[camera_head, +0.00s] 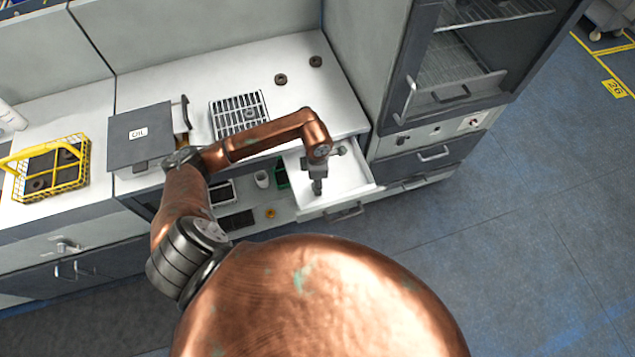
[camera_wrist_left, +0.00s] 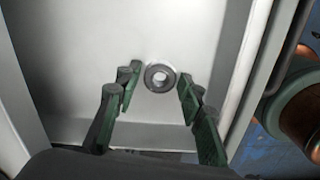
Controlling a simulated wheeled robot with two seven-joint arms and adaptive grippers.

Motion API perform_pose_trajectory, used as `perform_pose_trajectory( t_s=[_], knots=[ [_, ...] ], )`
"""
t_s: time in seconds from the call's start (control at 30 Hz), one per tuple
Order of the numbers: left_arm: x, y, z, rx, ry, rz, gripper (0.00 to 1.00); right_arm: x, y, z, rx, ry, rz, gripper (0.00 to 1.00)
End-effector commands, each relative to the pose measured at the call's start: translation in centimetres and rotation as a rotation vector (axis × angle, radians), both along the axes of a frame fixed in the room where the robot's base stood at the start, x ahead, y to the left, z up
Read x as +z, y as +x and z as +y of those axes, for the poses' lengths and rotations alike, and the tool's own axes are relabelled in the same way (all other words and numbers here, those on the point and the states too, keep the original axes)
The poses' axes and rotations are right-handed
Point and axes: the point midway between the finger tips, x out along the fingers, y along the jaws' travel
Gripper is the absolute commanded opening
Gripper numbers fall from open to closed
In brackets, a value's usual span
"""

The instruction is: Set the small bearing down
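The small bearing, a grey metal ring (camera_wrist_left: 151,80), is in the left wrist view, over the white floor of the open drawer (camera_wrist_left: 75,60). My left gripper (camera_wrist_left: 160,85) has its green-padded fingers spread on both sides of the ring. Thin gaps show between the fingertips and the ring, so it looks open; I cannot tell the exact height. In the head view my left gripper (camera_head: 317,187) points down into the drawer (camera_head: 352,178), and the bearing there is hidden. My right gripper is in neither view.
Two dark bearings (camera_head: 280,79) (camera_head: 315,61) lie on the white counter (camera_head: 190,80). A white wire rack (camera_head: 238,98), a grey box marked OIL (camera_head: 135,150) and a yellow wire basket (camera_head: 82,172) stand there too. A tall grey cabinet (camera_head: 372,50) stands right of the counter.

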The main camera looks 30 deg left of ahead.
Motion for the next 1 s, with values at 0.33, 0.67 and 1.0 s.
perform_pose_trajectory(
  t_s=[0.33, 0.67, 1.0],
  knots=[
    [0.0, 0.0, 0.0, 0.000, 0.000, 0.000, 0.45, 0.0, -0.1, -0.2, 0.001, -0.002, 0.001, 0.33],
    [3.7, 0.2, 0.1, -0.002, 0.002, -0.006, 0.45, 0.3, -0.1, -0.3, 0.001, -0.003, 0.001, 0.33],
    [10.4, 0.1, 0.0, -0.001, 0.000, -0.004, 0.45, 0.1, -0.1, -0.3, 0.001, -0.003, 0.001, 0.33]
  ],
)
